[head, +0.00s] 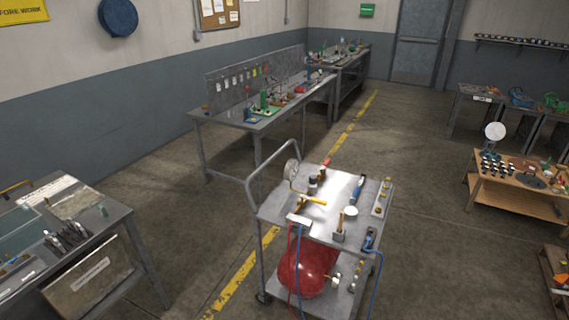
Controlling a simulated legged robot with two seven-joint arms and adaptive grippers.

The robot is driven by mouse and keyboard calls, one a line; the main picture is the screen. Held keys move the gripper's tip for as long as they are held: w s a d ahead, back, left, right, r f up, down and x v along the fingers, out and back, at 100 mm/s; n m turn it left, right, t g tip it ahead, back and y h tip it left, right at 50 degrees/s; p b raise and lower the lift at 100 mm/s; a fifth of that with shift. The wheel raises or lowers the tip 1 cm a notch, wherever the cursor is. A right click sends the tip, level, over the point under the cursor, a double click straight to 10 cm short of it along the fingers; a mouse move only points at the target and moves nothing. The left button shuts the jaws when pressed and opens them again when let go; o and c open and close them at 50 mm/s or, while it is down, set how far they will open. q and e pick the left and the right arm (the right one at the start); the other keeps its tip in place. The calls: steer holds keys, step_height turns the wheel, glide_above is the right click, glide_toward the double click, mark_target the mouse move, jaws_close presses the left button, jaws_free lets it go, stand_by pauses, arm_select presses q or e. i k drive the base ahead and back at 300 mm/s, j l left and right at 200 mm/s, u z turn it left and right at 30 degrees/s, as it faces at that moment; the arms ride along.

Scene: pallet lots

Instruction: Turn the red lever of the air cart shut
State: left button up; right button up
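The air cart (275,212) is a grey two-shelf metal trolley in the lower middle of the head view. A red tank (305,270) sits on its lower shelf. A small red piece (326,162) shows at the far edge of the top shelf; it is too small to tell whether it is the red lever or how it is turned. A yellow handle (314,201) lies near brass fittings on the top. Red and blue hoses hang down the near side. Neither of my grippers is in view.
A workbench with tools (70,207) stands at the left. Long benches (218,122) line the wall behind the cart. A wooden table (500,191) stands at the right. The floor (420,250) between cart and wooden table is clear.

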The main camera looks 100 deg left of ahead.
mark_target(327, 162)
steer(key=u, duration=3.05)
